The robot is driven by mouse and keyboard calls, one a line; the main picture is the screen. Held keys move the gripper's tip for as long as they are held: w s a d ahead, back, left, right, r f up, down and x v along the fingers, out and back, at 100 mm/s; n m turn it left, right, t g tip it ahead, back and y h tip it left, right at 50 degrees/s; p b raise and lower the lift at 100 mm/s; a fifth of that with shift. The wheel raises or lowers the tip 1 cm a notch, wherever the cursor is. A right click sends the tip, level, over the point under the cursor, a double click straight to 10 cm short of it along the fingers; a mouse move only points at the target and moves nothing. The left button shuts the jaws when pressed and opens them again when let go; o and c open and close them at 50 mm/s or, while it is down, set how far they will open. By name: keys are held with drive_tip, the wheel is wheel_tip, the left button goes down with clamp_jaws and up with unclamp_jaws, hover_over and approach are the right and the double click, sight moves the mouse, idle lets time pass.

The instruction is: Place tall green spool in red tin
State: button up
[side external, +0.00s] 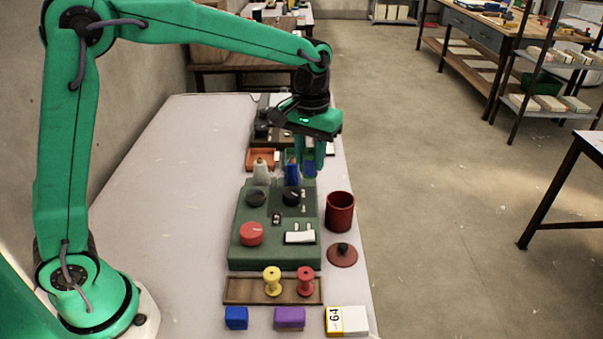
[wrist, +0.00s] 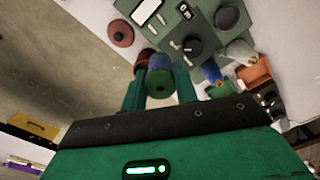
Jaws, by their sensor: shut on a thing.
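The red tin (side external: 340,213) stands open and upright on the table, right of the dark green machine base. In the wrist view its dark red wall (wrist: 141,61) shows partly behind the held thing. My gripper (side external: 312,166) is above the table, beyond the tin in the side view, and apart from it. It is shut on a spool, whose round green end (wrist: 159,85) faces the wrist camera between the fingers (wrist: 155,92). A blue part (wrist: 159,62) shows beyond the green end. I cannot tell whether both are one piece. Fingers partly hide the spool in the side view.
A red lid (side external: 342,255) lies before the tin. The machine (side external: 278,258) bears knobs, with a white cone (side external: 261,172) and blue cone (side external: 292,174) beyond. A wooden rack (side external: 240,291) holds yellow and red spools. The table's left side is clear.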

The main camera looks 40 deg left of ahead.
hover_over(339, 212)
drive_tip(key=w+a, duration=0.2)
drive_tip(key=w, duration=0.1)
drive_tip(key=shift+s+f+m, duration=0.15)
drive_tip(key=shift+f+m, duration=0.05)
drive_tip(key=shift+m, duration=0.1)
drive_tip(key=shift+f, duration=0.15)
wheel_tip(339, 212, down, 11)
idle(1.1)
drive_tip(key=o, duration=1)
drive_tip(key=shift+r, duration=0.2)
